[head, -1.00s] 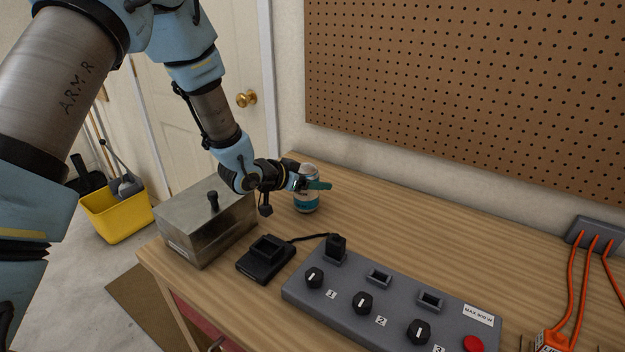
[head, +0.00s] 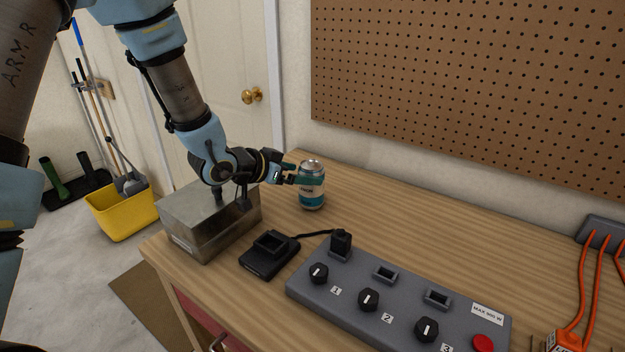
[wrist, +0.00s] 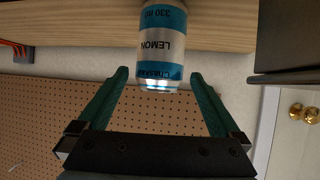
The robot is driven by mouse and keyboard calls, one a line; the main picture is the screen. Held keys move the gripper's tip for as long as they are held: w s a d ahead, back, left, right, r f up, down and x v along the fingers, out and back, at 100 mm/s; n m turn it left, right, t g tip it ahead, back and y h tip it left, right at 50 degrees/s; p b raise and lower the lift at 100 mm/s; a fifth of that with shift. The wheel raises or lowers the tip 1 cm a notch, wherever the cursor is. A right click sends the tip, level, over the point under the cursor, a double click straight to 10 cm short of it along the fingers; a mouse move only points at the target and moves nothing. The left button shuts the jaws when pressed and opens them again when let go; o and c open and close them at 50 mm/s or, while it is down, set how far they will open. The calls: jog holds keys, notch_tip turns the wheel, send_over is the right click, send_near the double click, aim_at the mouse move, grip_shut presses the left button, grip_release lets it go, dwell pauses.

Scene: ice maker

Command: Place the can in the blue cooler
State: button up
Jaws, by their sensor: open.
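The can (head: 312,199), silver with a teal band, stands upright on the wooden workbench, near its left end. In the wrist view the can (wrist: 160,45) appears upside down and reads LEMON. My gripper (head: 307,179) is open at the can's left side, with its green fingers pointing right. In the wrist view the open fingers (wrist: 160,76) lie to either side of the can's near end, with a gap at each side. The blue cooler is not visible in any view.
A metal box with a knob (head: 205,225) stands below my wrist. A black device (head: 268,256) and a grey control panel (head: 385,303) lie in front of the can. A yellow bucket (head: 122,212) is on the floor at left.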

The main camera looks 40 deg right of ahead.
jog(key=v, duration=0.4)
jog(key=shift+a+r+b, duration=0.15)
jog(key=shift+a+b, duration=0.15)
jog(key=shift+w+r, duration=0.25)
jog(key=w+d+f+n+t+y, duration=0.15)
jog(key=w+n+t+y, duration=0.25)
jog(key=w+n+y, duration=0.55)
jog(key=n+g+y+b, duration=0.1)
jog(key=g+y+b, duration=0.1)
jog(key=g+y, duration=0.15)
send_near(310, 165)
jog(key=shift+g+h, duration=0.45)
jog(key=shift+h, duration=0.05)
jog(key=f, duration=0.1)
jog(key=w+f, duration=0.1)
jog(key=f, duration=0.3)
jog(key=shift+w+a, duration=0.3)
jog(key=shift+a, duration=0.1)
jog(key=shift+s+d+f, duration=0.1)
jog(key=shift+s, duration=0.15)
notch_tip(310, 165, down, 5)
jog(key=shift+p, duration=0.85)
jog(key=shift+d+f+p, duration=0.15)
jog(key=shift+f+p, duration=0.45)
jog(key=shift+f, duration=0.75)
jog(key=shift+d+f+p, duration=0.1)
jog(key=shift+f+p, duration=0.5)
jog(key=shift+f, duration=0.7)
jog(key=shift+w, duration=0.1)
grip_shut()
